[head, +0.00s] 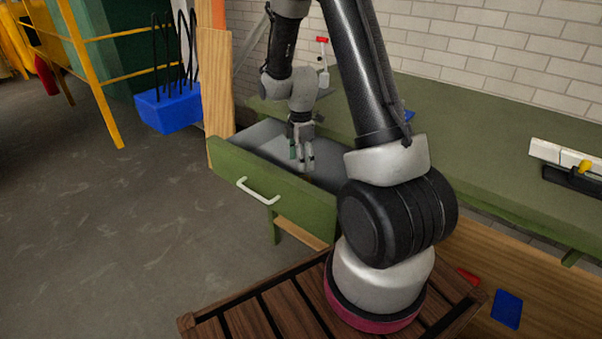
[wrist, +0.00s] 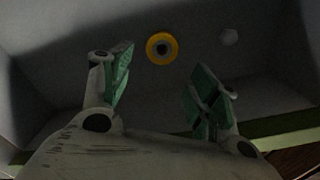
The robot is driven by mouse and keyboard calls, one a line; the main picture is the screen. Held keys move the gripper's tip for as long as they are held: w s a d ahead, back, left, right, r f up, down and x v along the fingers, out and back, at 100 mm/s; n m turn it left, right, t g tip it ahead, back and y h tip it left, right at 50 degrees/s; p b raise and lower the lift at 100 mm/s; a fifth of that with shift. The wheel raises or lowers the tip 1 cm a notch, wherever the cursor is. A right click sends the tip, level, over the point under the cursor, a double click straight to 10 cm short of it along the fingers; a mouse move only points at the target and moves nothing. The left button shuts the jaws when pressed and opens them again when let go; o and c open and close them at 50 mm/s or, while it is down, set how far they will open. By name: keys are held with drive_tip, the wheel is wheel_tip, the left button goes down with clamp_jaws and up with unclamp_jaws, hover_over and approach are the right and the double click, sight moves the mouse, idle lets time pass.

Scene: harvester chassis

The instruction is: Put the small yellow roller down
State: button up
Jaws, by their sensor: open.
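The small yellow roller (wrist: 162,48) shows in the wrist view as a yellow ring with a dark centre, on the grey inside of the drawer. My gripper (wrist: 160,85) is open, with its green-padded fingers apart on either side below the roller in the picture. The roller appears beyond the fingertips and is not held. In the head view my gripper (head: 301,158) points down into the open green drawer (head: 290,195). The roller is hidden in the head view.
The drawer has a white handle (head: 258,192) and stands out from the green bench (head: 480,130). A blue box (head: 168,110) is at the left. Grey floor (head: 110,220) lies clear in front.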

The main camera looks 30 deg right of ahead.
drive_tip(key=s+a+r+m+t, duration=0.15)
drive_tip(key=s+r+m, duration=0.45)
drive_tip(key=r, duration=0.6)
drive_tip(key=s+a+r+m+t, duration=0.15)
drive_tip(key=s+r+m, duration=0.25)
drive_tip(key=s+r, duration=0.65)
drive_tip(key=s+a+r+m+t, duration=0.1)
drive_tip(key=s+r+m, duration=0.4)
drive_tip(key=s+m, duration=0.1)
drive_tip(key=shift+s+r, duration=0.15)
drive_tip(key=shift+s, duration=0.7)
drive_tip(key=shift+a, duration=0.1)
